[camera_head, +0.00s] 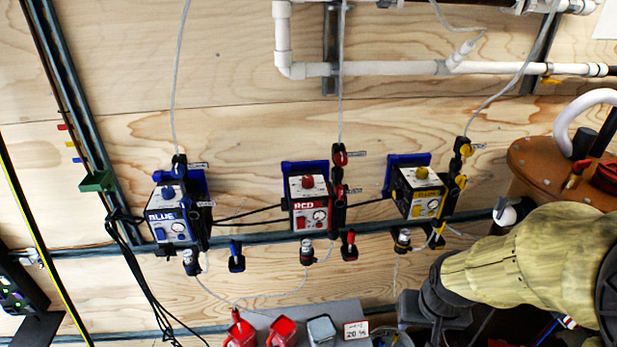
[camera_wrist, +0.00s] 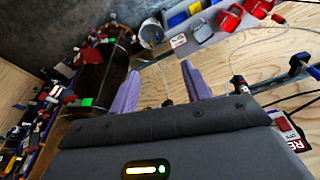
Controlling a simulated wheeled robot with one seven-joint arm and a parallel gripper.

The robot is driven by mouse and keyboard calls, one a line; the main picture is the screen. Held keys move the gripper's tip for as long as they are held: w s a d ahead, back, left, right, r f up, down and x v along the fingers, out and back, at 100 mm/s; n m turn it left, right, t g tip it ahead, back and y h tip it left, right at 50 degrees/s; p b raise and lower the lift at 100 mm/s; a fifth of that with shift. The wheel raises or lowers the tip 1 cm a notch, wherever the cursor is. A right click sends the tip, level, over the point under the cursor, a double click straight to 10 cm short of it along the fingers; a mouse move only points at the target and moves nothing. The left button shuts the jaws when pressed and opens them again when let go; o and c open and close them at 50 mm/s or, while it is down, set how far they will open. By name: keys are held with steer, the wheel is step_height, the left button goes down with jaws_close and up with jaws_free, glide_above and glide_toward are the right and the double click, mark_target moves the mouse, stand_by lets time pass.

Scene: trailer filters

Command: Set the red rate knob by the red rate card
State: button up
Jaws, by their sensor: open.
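Part of the red box (camera_wrist: 288,128) shows at the right edge of the wrist view. A small white card with red marks (camera_head: 357,329) lies at the grey shelf's right end; it also shows in the wrist view (camera_wrist: 179,41). Its writing is unclear.
A blue pump box (camera_head: 170,218) hangs left of the red one and a yellow pump box (camera_head: 418,194) right. Thin tubes and black clamps surround them. Red containers and a grey one (camera_head: 321,330) stand on the grey shelf.

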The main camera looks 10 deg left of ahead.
steer(key=w+d+r+m+g+p, duration=0.1)
steer(key=w+d+r+m, duration=0.1)
steer(key=d+r, duration=0.2)
steer(key=w+d+r+m+g+p, duration=0.1)
steer(key=d+r, duration=0.3)
steer(key=r, duration=0.6)
steer(key=w+d+r+m+g+p, duration=0.1)
steer(key=w+d+r+m+p, duration=0.1)
steer(key=r, duration=0.6)
steer(key=shift+w+d+m+h, duration=0.3)
steer(key=shift+w+d+m, duration=0.2)
steer(key=shift+w+d, duration=0.35)
steer(key=shift+s, duration=0.1)
